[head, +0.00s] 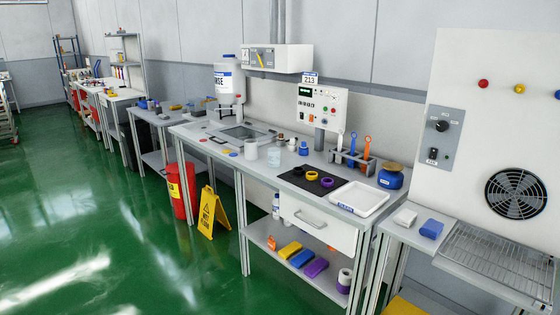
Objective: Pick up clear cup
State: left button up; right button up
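A small clear cup (273,157) stands upright on the grey bench top, near its front edge. A white cylindrical cup or roll (250,150) stands just to its left. A black mat (312,180) with dark, yellow and purple rings lies to its right. Nothing touches the clear cup as far as I can see. Neither of my grippers is in view.
The bench (215,150) has a sink (243,133) behind the cup. A white tray (358,199), a blue jar (391,178) and a tool rack (352,159) stand to the right. A yellow floor sign (213,212) and red bin (181,190) stand beside the bench. The green floor in front is clear.

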aim_at(274, 153)
jog(key=i+z, duration=0.1)
jog(key=i, duration=0.6)
jog(key=i+j+z, duration=0.1)
jog(key=i, duration=0.6)
jog(key=i+j, duration=0.2)
jog(key=i, duration=0.5)
jog(key=l+z, duration=0.05)
